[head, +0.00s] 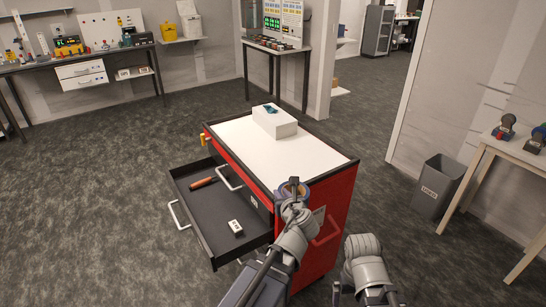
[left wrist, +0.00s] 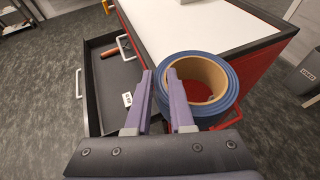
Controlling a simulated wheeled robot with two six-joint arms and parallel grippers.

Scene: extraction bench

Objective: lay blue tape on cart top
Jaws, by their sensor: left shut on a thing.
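The blue tape (left wrist: 228,98) is a thick roll with a tan core. In the left wrist view it sits at my left gripper's fingers (left wrist: 163,92), which are shut on the left side of its ring. In the head view the tape (head: 293,186) shows at the tip of my left gripper (head: 293,195), by the near edge of the cart, and the arm partly hides it. The white cart top (head: 300,157) has a dark rim on a red cart. My right arm shows at bottom right, but its gripper does not show.
A white box (head: 274,121) with a small dark blue item on it stands at the cart top's far end. An open drawer (head: 205,212) juts left, holding an orange-handled tool (head: 203,182) and a small white item (head: 235,227). The near half of the top is clear.

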